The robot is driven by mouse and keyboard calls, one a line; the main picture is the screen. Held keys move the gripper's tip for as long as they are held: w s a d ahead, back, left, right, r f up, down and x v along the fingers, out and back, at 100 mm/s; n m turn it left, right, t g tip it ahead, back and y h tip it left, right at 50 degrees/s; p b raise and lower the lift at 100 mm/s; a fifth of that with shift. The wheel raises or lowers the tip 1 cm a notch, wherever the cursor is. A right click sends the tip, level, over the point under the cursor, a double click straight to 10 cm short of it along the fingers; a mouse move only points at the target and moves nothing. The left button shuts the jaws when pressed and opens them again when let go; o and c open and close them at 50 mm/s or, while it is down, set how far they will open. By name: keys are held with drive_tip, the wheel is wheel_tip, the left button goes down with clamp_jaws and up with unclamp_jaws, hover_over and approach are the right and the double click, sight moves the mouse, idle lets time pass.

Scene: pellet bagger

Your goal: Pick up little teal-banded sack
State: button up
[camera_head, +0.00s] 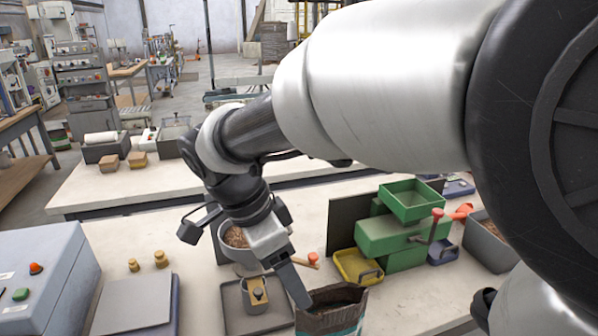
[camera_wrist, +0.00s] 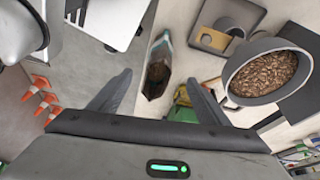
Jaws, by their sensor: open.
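The little teal-banded sack (camera_head: 338,313) stands on the pale worktop at the bottom edge of the head view, its dark top open and its lower part cut off. In the wrist view the sack (camera_wrist: 161,47) shows a teal band and an open mouth with brown contents. My gripper (camera_head: 303,292) points down just beside the sack's left top edge in the head view. In the wrist view my gripper (camera_wrist: 157,84) is open and empty, and the sack lies between and beyond its fingertips. Contact cannot be told.
A grey bowl of brown pellets (camera_wrist: 265,75) stands near my gripper. A grey tray (camera_head: 231,312) with a small cup (camera_head: 254,297) is left of the sack. Green bins (camera_head: 392,236) and a yellow tray (camera_head: 356,266) stand behind it. A grey control box (camera_head: 45,275) is at left.

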drive_tip(key=a+f+m, duration=0.1)
drive_tip(key=a+f, duration=0.1)
drive_tip(key=a, duration=0.1)
drive_tip(key=b, duration=0.2)
approach(305, 329)
wheel_tip(305, 329, down, 6)
drive_tip(key=w, duration=0.1)
drive_tip(key=shift+m+h, duration=0.3)
drive_tip(key=shift+h, duration=0.1)
drive_tip(key=shift+d+r+x, duration=0.1)
drive_tip(key=shift+d+x, duration=0.1)
drive_tip(key=shift+x, duration=0.7)
drive_tip(key=shift+d+r+x, duration=0.1)
drive_tip(key=shift+d+x, duration=0.1)
drive_tip(key=shift+x, duration=0.7)
drive_tip(key=shift+d+r+x, duration=0.1)
drive_tip(key=shift+d+x, duration=0.1)
drive_tip(key=shift+x, duration=0.7)
drive_tip(key=shift+c, duration=0.4)
drive_tip(key=c, duration=1.5)
